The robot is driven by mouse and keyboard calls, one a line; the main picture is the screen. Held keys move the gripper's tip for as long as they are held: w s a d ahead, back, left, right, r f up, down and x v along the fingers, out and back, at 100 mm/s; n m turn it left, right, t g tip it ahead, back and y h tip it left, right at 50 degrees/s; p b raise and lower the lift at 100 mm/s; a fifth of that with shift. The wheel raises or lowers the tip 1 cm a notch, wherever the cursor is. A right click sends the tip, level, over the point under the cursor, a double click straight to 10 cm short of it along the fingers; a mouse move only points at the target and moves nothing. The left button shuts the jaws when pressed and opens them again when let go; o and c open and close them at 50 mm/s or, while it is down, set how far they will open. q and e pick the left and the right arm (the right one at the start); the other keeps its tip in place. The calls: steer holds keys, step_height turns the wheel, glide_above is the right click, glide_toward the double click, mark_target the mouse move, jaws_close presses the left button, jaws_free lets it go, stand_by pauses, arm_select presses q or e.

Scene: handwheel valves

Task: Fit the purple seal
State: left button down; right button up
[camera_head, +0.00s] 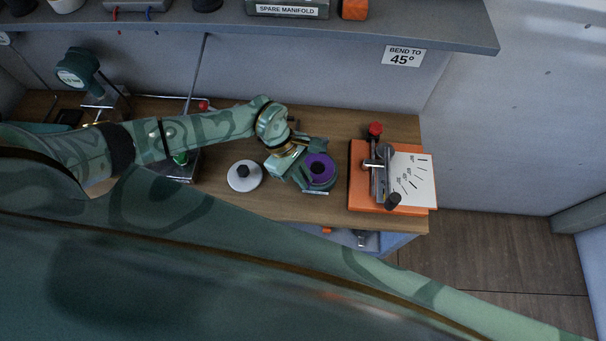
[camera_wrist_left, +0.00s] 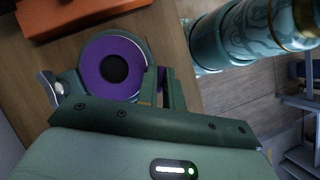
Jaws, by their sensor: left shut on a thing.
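The purple seal (camera_head: 320,167) shows as a flat ring around a dark centre, on a dark green body in the middle of the bench. It also shows in the left wrist view (camera_wrist_left: 92,63), with its face to the camera. My left gripper (camera_head: 298,166) is at its left side in the head view. In the left wrist view the gripper (camera_wrist_left: 161,85) is shut on a narrow purple piece beside the ring, apparently part of the seal. The fingers partly hide this join. I cannot tell how firmly the ring sits on the body. My right gripper is out of view.
A grey disc with a black knob (camera_head: 244,178) lies left of the seal. An orange board (camera_head: 360,200) with a lever and white chart stands at the right. The bench (camera_head: 285,210) is bare in front. A shelf (camera_head: 440,35) overhangs the back.

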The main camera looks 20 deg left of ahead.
arm_select(q)
steer(key=shift+f, duration=0.1)
stand_by(0.3)
steer(key=c, duration=1.5)
jaws_free()
steer(key=shift+o, duration=0.2)
steer(key=p+v, duration=0.2)
steer(key=v, duration=0.3)
steer(key=b+v, duration=0.2)
steer(key=v, duration=1.4)
